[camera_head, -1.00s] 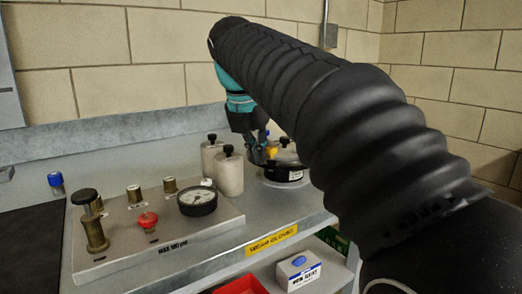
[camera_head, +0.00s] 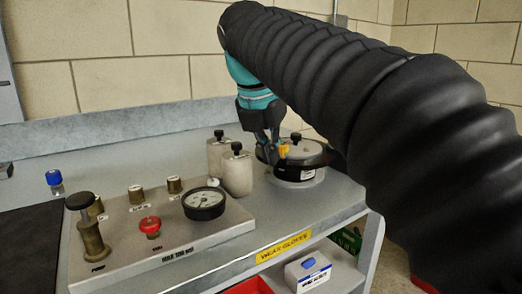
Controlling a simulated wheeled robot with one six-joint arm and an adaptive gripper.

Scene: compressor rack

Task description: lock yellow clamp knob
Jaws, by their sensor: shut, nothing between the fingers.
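The yellow clamp knob (camera_head: 283,151) is small and sits at the near left edge of the round grey, black-rimmed lidded pot (camera_head: 305,151) on the rack's top. My gripper (camera_head: 275,157) points down right beside the knob, on its left. Its fingers look close together and empty. The fingertips overlap the pot's rim in this view, so I cannot tell whether they touch the knob or the rim. My arm covers the area behind and to the right of the pot.
Two pale cylinders (camera_head: 237,174) with black knobs stand left of the pot. A panel (camera_head: 150,250) with a gauge (camera_head: 205,203), a red knob (camera_head: 150,225) and brass fittings lies further left. A white box (camera_head: 308,272) sits on the lower shelf.

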